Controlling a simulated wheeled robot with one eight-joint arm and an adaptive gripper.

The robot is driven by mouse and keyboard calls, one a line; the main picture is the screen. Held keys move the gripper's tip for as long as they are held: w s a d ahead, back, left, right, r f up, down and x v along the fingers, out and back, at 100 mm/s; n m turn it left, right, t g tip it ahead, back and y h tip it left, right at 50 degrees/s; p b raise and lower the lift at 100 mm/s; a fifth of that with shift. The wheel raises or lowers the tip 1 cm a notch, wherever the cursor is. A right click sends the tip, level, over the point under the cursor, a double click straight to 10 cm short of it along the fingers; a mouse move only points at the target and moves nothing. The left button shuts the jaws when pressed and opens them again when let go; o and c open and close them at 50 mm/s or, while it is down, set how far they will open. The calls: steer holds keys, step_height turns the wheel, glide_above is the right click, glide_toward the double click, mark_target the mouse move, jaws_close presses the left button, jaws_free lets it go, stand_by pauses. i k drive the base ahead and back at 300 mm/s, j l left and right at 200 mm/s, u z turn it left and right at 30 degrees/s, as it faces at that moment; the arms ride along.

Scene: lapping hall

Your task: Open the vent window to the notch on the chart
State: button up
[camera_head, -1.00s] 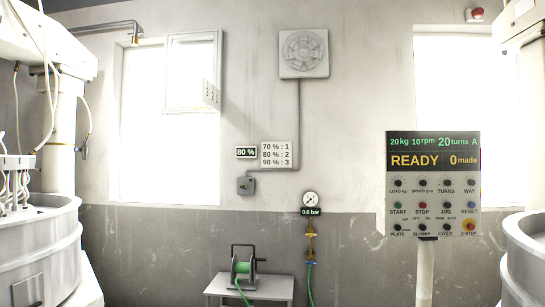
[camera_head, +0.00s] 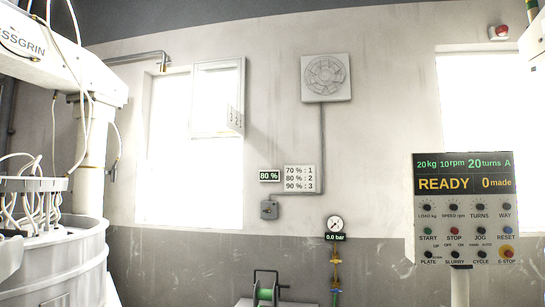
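The vent window (camera_head: 217,100) is a small framed pane at the upper right of the bright left window (camera_head: 170,170). It seems to stand a little out from the wall, but its exact angle is hard to tell. A notch strip with small marks (camera_head: 234,117) shows at its lower right. The chart (camera_head: 300,179) on the wall reads 70 %: 1, 80 %: 2, 90 %: 3. The green display (camera_head: 269,176) left of it reads 80 %. My gripper is not in view.
A lapping machine (camera_head: 60,250) with cables fills the left side. A control panel (camera_head: 464,210) on a post stands at the right, reading READY. A wall fan (camera_head: 326,78) and a pressure gauge (camera_head: 335,224) are on the wall.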

mark_target(193, 134)
steer(key=i+u, duration=0.3)
steer(key=i+j+u, duration=0.1)
steer(key=u, duration=0.15)
steer(key=i, duration=2.45)
